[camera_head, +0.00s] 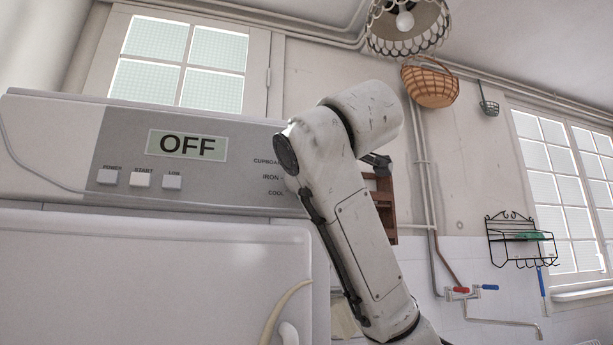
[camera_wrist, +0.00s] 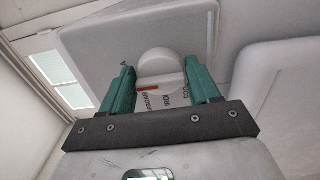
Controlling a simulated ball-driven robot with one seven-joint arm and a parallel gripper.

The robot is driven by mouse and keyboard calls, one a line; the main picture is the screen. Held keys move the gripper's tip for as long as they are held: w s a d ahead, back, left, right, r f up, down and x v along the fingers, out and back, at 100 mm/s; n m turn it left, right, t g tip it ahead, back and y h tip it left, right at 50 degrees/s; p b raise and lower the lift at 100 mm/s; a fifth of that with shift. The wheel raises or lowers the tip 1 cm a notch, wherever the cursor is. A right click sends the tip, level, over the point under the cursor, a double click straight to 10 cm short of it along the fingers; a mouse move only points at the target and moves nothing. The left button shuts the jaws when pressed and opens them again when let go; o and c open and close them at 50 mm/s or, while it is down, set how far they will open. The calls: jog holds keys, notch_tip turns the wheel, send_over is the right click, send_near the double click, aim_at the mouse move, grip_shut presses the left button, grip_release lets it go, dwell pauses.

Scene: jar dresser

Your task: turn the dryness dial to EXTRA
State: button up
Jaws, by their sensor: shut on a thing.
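The dryness dial (camera_wrist: 157,66) is a round white knob on the dryer's control panel. In the wrist view it lies between the two green fingers of my gripper (camera_wrist: 160,70), which are shut on it from either side. A red mark (camera_wrist: 148,88) shows near the dial's lower edge; which label it points to cannot be told. Printed labels, partly readable, lie just below the dial in that view. In the head view, my arm hides the dial and the gripper. The labels CUPBOARD, IRON and COOL show there, cut off by the arm. EXTRA is not readable.
The white dryer (camera_head: 150,265) fills the left of the head view. Its display (camera_head: 187,145) reads OFF above three buttons: POWER (camera_head: 107,176), START (camera_head: 140,180) and a third (camera_head: 172,182). A wire rack (camera_head: 520,242) and taps (camera_head: 470,292) are on the right wall.

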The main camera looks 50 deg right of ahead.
jog(key=shift+f, duration=0.15)
dwell(0.3)
jog(key=o, duration=1)
jog(key=shift+s, duration=0.1)
jog(key=b+v, duration=0.6)
jog(key=v, duration=0.4)
jog(key=shift+s+a, duration=0.25)
